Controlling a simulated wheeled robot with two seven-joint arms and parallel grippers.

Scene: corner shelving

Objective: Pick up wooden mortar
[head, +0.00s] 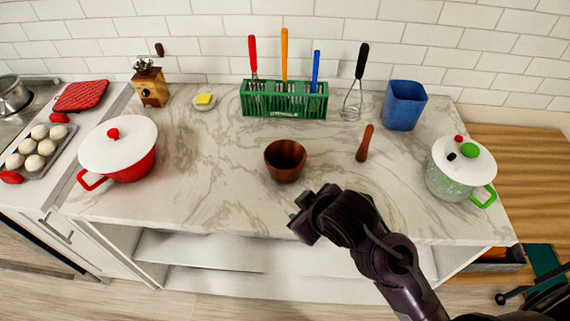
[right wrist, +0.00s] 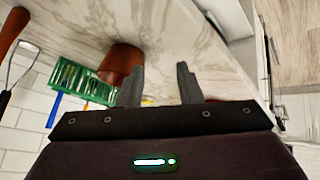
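The wooden mortar (head: 285,161) is a dark brown cup standing upright on the marble counter, near the middle of the head view. My right gripper (head: 298,212) is in front of the mortar, near the counter's front edge, apart from it. In the right wrist view the two fingers (right wrist: 159,82) are spread with nothing between them. The mortar (right wrist: 121,62) shows there beyond the left finger, which may cover part of it. My left gripper is not in view.
A green rack (head: 284,100) with several utensils stands behind the mortar. A red pot (head: 128,168) is at left, a green pot (head: 452,184) at right. A blue container (head: 404,105), a whisk (head: 355,92) and a coffee grinder (head: 150,86) are near the wall. The counter around the mortar is clear.

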